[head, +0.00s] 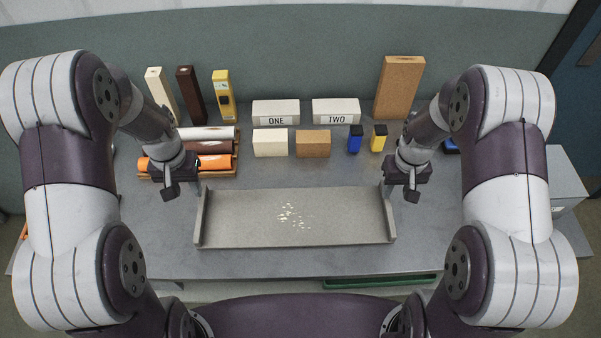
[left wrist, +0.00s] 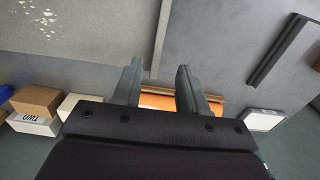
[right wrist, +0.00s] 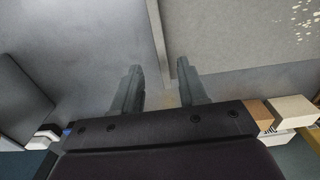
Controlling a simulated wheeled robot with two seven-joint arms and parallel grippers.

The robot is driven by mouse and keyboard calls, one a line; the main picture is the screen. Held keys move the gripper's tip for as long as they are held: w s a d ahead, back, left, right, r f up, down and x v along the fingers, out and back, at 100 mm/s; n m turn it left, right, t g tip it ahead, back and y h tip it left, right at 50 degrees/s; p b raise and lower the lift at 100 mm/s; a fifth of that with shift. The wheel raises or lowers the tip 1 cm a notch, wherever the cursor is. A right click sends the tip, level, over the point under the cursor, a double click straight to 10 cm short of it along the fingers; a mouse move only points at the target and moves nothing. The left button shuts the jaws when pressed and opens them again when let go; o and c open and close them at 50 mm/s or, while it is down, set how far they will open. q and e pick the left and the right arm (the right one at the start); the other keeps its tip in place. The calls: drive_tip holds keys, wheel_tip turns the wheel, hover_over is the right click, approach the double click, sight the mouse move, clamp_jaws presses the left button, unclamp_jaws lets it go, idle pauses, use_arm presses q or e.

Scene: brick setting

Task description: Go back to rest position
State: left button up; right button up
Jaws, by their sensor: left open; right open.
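My left gripper (head: 169,188) hangs over the left part of the table, just left of the grey tray. In the left wrist view its two fingers (left wrist: 157,88) are apart with nothing between them. My right gripper (head: 400,190) hangs near the tray's right end. In the right wrist view its fingers (right wrist: 159,88) are also apart and empty. Both arms are bent and raised at the sides of the head view. The grey tray (head: 240,232) lies at the front middle with small pale flecks on its floor.
Behind the tray stand a cream block (head: 270,143), a brown block (head: 313,144), blue (head: 355,140) and yellow (head: 378,138) items, and labelled boxes ONE (head: 275,108) and TWO (head: 336,106). Tall blocks (head: 400,88) line the back. Orange and white rolls (head: 215,161) lie behind my left gripper.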

wheel_tip(320, 180, up, 4)
drive_tip(key=shift+f, duration=0.25)
use_arm(q)
drive_tip(key=s+d+r+t, duration=0.1)
drive_tip(key=s+d+r, duration=0.5)
drive_tip(key=s, duration=0.5)
drive_tip(key=shift+r, duration=0.9)
use_arm(e)
drive_tip(key=s+a+r, duration=0.3)
drive_tip(key=s+r, duration=0.1)
drive_tip(key=s, duration=0.1)
drive_tip(key=s+a+r+t, duration=0.1)
drive_tip(key=s+a+r, duration=0.2)
drive_tip(key=s, duration=0.3)
drive_tip(key=shift+r, duration=0.4)
use_arm(q)
drive_tip(key=shift+w, duration=0.15)
use_arm(e)
drive_tip(key=shift+w, duration=0.1)
